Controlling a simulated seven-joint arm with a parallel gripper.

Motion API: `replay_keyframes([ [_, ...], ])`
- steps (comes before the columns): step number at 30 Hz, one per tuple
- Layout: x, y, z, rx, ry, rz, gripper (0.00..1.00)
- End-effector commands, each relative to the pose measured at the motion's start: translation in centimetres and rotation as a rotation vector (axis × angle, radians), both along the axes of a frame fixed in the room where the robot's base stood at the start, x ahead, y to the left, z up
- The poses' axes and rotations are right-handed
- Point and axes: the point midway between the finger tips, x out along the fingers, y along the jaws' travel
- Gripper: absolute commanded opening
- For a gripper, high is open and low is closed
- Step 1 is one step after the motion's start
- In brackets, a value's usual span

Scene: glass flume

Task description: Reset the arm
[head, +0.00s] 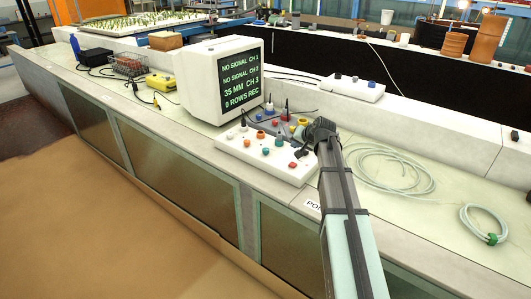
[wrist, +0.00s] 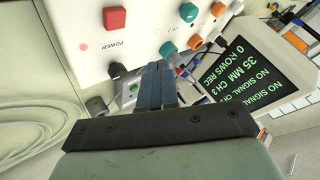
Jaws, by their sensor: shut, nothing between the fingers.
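My gripper (head: 318,131) is over the right end of a white control box (head: 232,150) on the bench. In the wrist view my fingers (wrist: 155,70) are shut together with nothing between them. The box face (wrist: 90,40) shows there upside down, with a red square button (wrist: 114,18) by the word POWER, a teal knob (wrist: 188,12), an orange knob (wrist: 195,42) and a black knob (wrist: 117,70). The fingertips overlap the box's edge in the picture; I cannot tell whether they touch it.
A white monitor (head: 222,82) with green text stands left of my gripper. A pale hose (head: 385,165) lies coiled to the right, with a smaller coil (head: 483,225) beyond. Another white box (head: 352,88) with knobs sits behind. A yellow case (head: 161,82) is at left.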

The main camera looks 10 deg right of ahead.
Motion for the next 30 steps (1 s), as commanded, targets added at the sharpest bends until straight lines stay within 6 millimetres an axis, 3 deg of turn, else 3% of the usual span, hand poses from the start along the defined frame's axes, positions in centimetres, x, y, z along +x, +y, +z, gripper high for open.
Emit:
replay_keyframes([
  [7, -0.1, 0.2, -0.1, -0.002, 0.0, 0.003, 0.0],
  [11, -1.1, 2.0, -1.8, -0.04, -0.009, 0.054, 0.0],
  [21, -7.9, 12.9, -11.6, -0.318, -0.096, 0.411, 0.0],
  [24, -9.7, 14.4, -14.0, -0.367, -0.095, 0.478, 0.0],
  [30, -13.0, 14.1, -20.0, -0.369, 0.015, 0.508, 0.0],
])
